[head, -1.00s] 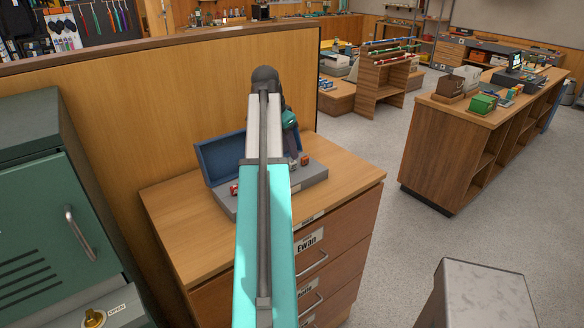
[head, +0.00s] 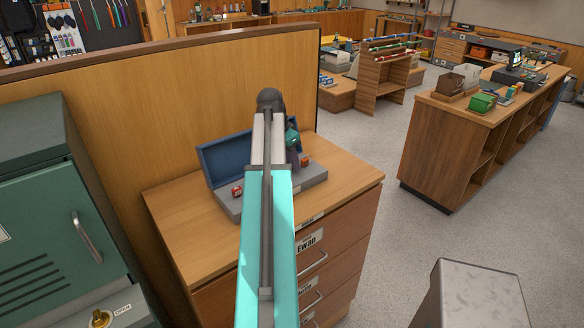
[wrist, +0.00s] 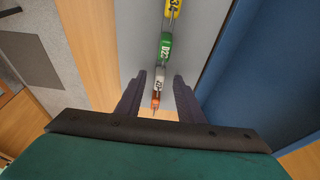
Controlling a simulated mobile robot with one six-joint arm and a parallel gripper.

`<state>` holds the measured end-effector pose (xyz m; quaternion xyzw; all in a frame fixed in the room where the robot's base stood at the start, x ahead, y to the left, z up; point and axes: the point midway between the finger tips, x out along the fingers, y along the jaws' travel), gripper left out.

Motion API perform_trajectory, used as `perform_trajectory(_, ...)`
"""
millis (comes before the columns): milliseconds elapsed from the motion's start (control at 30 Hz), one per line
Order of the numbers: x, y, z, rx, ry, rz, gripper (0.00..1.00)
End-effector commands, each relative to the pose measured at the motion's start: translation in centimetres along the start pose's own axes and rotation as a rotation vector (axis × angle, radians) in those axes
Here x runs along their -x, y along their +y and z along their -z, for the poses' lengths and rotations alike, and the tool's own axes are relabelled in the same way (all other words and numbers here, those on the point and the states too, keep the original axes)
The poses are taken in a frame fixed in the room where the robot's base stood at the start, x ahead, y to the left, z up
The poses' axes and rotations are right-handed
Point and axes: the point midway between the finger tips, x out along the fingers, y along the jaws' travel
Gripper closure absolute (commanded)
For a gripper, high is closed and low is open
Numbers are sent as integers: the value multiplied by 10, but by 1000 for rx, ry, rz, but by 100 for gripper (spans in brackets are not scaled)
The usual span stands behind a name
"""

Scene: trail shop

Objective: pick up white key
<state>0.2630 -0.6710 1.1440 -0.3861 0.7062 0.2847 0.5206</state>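The white key tag (wrist: 159,86) shows in the wrist view, lying in a row of tags on a grey surface. My gripper (wrist: 160,74) is open, with one dark finger on each side of the white tag. I see gaps between the tag and both fingers; whether the tips are level with it, I cannot tell. An orange tag (wrist: 155,99) is just below it in the picture, and a green tag (wrist: 165,47) and a yellow tag (wrist: 173,9) are above. In the head view my arm hides the white key and most of my gripper.
The grey box (head: 312,177) with its raised blue lid (head: 222,158) stands on a wooden drawer cabinet (head: 350,190). Red items (head: 237,191) show in it. A wooden partition (head: 140,120) rises behind, and a green metal cabinet (head: 40,220) is at left.

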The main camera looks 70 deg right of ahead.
Motion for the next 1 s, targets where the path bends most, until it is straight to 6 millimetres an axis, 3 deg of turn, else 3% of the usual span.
perform_trajectory(533, -1, 0, 0, -1, 0, 0, 66)
perform_trajectory(567, -1, 0, 0, -1, 0, 0, 67)
perform_trajectory(767, -1, 0, 1, -1, 0, 0, 100)
perform_trajectory(1000, -1, 0, 1, -1, 0, 0, 100)
